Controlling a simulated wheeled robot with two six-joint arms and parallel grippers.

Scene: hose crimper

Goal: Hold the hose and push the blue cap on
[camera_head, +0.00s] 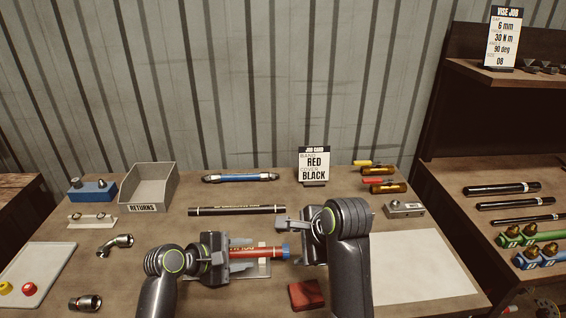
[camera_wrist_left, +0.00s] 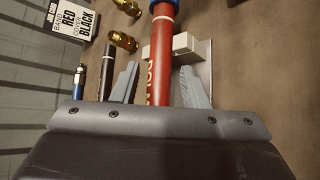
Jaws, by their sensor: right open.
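A red hose (camera_head: 256,252) with white lettering lies left to right at the front of the bench, by a pale holder (camera_head: 264,266). The blue cap (camera_head: 285,251) is at the hose's right end; I cannot tell how far on it sits. The cap also shows at the top of the left wrist view (camera_wrist_left: 165,6). My left gripper (camera_head: 246,255) has its fingers on either side of the hose (camera_wrist_left: 161,60), with gaps showing in the left wrist view. My right gripper (camera_head: 284,238) is open beside the cap, which lies near its fingers.
A black hose (camera_head: 237,210) and a blue hose (camera_head: 240,178) lie behind. A job card (camera_head: 314,163) reads red, black. A red block (camera_head: 306,294) sits in front of my right gripper. A returns bin (camera_head: 150,187) stands back left; a white sheet (camera_head: 425,265) lies right.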

